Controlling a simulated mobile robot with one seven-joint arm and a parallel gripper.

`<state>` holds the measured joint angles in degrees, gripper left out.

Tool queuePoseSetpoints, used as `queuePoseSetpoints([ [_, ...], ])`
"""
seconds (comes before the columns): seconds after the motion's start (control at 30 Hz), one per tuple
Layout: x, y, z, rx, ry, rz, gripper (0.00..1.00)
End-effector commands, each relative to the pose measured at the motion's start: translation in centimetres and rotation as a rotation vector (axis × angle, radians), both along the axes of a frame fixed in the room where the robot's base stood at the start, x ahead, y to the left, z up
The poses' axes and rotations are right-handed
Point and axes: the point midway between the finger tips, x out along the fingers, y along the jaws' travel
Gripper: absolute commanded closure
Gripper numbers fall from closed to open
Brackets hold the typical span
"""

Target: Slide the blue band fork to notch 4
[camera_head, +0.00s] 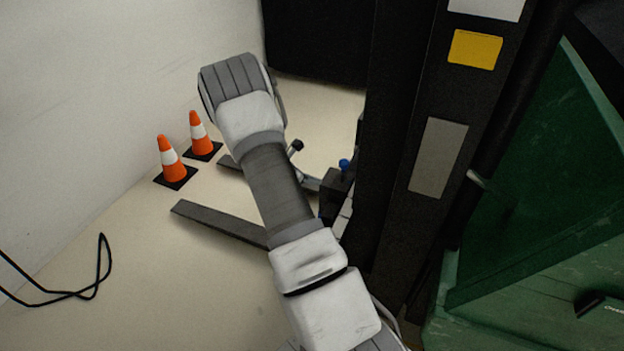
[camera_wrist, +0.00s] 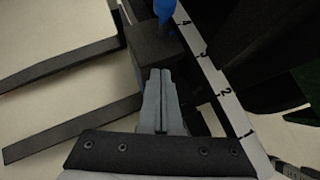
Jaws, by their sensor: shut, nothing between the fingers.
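In the wrist view, my gripper (camera_wrist: 159,71) is shut and empty. Its fingertips lie close to the near side of a dark block (camera_wrist: 155,43); I cannot tell if they touch. A blue knob (camera_wrist: 163,8) stands at the block's far end; it also shows in the head view (camera_head: 345,164). A white scale strip (camera_wrist: 208,70) with marks 1 to 4 runs along the right of the block. The block and knob lie beside the upper marks, around 3 and 4. Two dark fork tines (camera_wrist: 75,129) (camera_wrist: 60,62) reach left. I cannot make out a blue band on either tine.
In the head view, a dark mast (camera_head: 400,150) and a green cart (camera_head: 540,200) stand at the right. Two orange cones (camera_head: 172,160) (camera_head: 198,132) stand by the left wall. A black cable (camera_head: 85,290) lies on the floor. My arm hides the middle of the tines.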

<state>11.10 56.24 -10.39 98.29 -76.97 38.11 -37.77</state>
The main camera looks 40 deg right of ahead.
Motion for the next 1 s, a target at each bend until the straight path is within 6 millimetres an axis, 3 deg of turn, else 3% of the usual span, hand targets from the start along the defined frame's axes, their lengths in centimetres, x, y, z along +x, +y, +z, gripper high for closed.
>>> queuePoseSetpoints([
  [0.3, -0.1, -5.2, -5.0, 0.0, 0.001, -0.002, 1.0],
  [0.6, 0.0, -8.7, -4.5, -0.001, -0.002, -0.001, 1.0],
  [1.0, 0.1, -9.0, -4.5, -0.001, -0.001, 0.001, 1.0],
])
